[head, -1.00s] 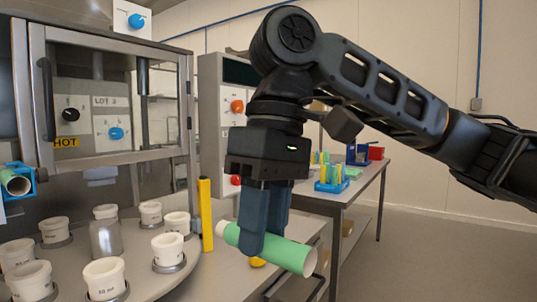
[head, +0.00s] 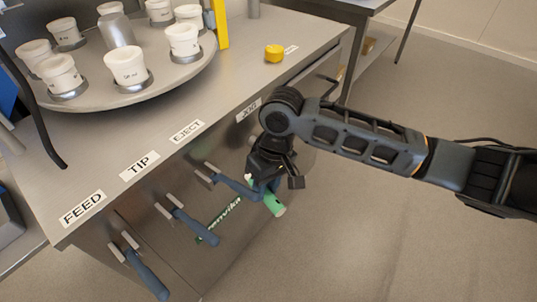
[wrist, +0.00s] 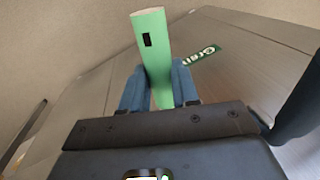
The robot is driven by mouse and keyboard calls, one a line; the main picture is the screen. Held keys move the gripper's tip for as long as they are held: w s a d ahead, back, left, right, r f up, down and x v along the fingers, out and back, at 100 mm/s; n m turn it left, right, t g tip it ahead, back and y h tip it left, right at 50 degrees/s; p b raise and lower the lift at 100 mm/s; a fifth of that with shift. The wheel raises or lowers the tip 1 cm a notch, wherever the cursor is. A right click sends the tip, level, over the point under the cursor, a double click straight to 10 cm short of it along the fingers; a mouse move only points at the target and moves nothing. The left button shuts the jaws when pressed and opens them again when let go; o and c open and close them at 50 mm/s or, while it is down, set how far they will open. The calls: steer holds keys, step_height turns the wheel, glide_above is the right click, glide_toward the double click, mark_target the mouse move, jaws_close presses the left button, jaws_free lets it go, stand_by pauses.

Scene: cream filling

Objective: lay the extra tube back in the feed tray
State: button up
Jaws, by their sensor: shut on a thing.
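The green tube (head: 273,203) with a pale open end is in my gripper (head: 264,184), low in front of the steel cabinet's front. In the wrist view the tube (wrist: 150,45) stands up between the two blue fingers of my gripper (wrist: 158,82), which are shut on it; a dark rectangular mark shows on its side. Nothing in the current frames can be made out clearly as the feed tray.
Blue-handled levers (head: 190,222) stick out of the cabinet front, one close to my gripper. Labels FEED (head: 83,208), TIP, EJECT and JOG lie on the worktop. A turntable (head: 178,72) carries white cups. A yellow cap (head: 274,53) sits nearby. Floor at right is clear.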

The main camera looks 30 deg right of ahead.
step_height(320, 180, down, 9)
steer(key=w, duration=0.1)
steer(key=shift+r, duration=0.15)
steer(key=shift+w, duration=0.1)
stand_by(0.5)
